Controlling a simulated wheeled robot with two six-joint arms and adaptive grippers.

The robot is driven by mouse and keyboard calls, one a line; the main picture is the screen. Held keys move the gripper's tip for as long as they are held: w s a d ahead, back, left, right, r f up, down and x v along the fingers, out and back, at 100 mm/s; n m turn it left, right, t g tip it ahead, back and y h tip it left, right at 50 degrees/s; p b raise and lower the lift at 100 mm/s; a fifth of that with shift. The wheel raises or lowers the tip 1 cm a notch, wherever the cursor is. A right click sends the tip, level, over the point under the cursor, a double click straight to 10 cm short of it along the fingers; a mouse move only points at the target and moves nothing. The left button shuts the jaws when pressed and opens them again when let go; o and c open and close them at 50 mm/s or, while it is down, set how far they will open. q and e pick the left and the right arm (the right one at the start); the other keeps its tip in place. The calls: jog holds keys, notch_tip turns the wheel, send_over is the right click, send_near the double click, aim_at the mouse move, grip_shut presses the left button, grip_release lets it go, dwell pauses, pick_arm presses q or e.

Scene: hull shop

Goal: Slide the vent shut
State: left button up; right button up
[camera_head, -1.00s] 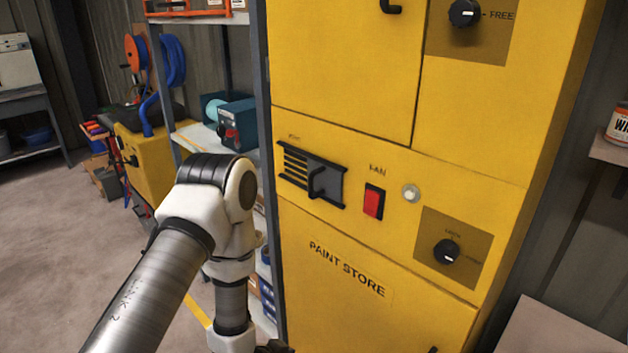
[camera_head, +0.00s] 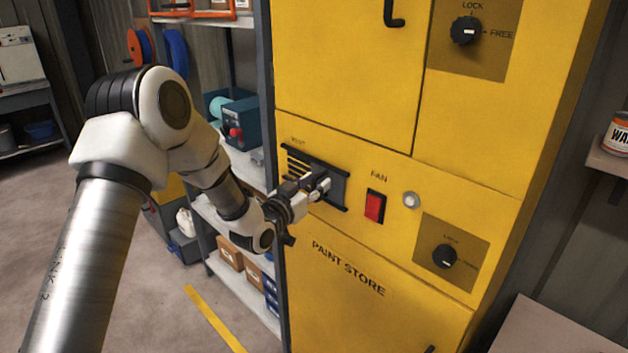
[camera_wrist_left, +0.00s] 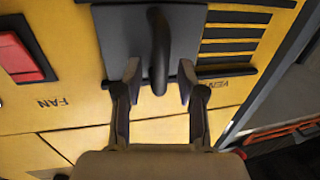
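The vent (camera_head: 330,182) is a dark sliding plate in rails on the yellow cabinet's front, under a VENT label. Slots show at its left end in the head view, so it stands at least partly open. In the left wrist view, several dark slots (camera_wrist_left: 232,32) lie right of the plate (camera_wrist_left: 190,20). The plate's dark handle (camera_wrist_left: 160,50) stands between the two fingers of my left gripper (camera_wrist_left: 160,82), with a gap on each side. My left gripper (camera_head: 322,186) is open at the vent and hides the handle in the head view. My right gripper is not in view.
The yellow cabinet (camera_head: 340,300) also carries a red FAN switch (camera_head: 375,206), a round pale light (camera_head: 411,200) and two dark knobs, upper (camera_head: 466,30) and lower (camera_head: 444,256). A shelf rack (camera_head: 240,160) stands close at its left.

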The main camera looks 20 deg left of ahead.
pick_arm(q)
jog(key=shift+f, duration=0.1)
grip_shut()
jog(key=shift+w, duration=0.1)
